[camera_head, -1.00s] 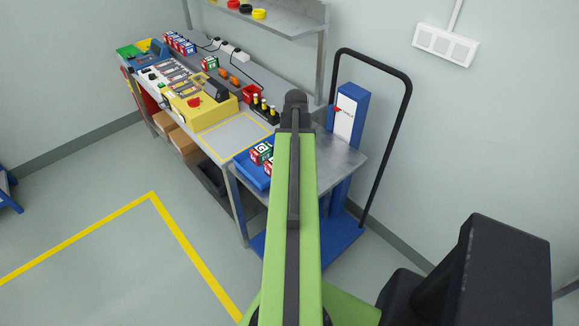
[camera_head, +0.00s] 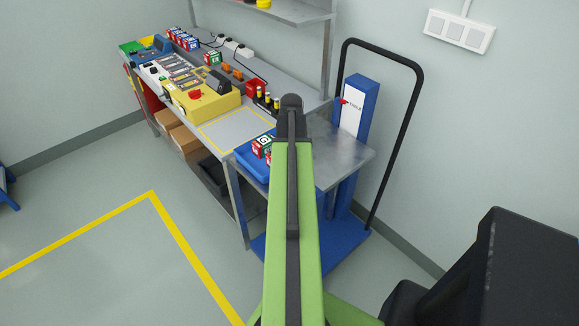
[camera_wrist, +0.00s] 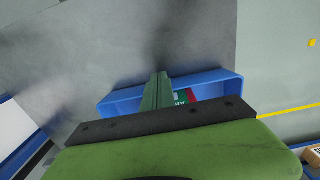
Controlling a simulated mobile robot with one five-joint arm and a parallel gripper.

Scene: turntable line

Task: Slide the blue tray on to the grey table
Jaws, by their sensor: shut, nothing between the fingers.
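The blue tray (camera_head: 243,160) lies at the left end of the grey metal table top (camera_head: 342,152), beside the workbench. My arm hides its right part in the head view. It holds red, green and white printed boxes (camera_head: 262,146). In the wrist view the tray (camera_wrist: 118,106) lies under my gripper, with one wall near the fingertips. A box (camera_wrist: 184,96) shows partly beside the fingers. My gripper (camera_wrist: 160,78) is shut and empty. Its fingers overlap the tray; whether they touch it I cannot tell. The head view hides the fingers behind my arm.
The workbench has a bare grey square (camera_head: 238,128) outlined in yellow next to the tray. A yellow machine (camera_head: 207,104) and small bottles (camera_head: 268,101) stand beyond it. A blue column (camera_head: 361,103) and black handle (camera_head: 418,80) rise behind the metal table.

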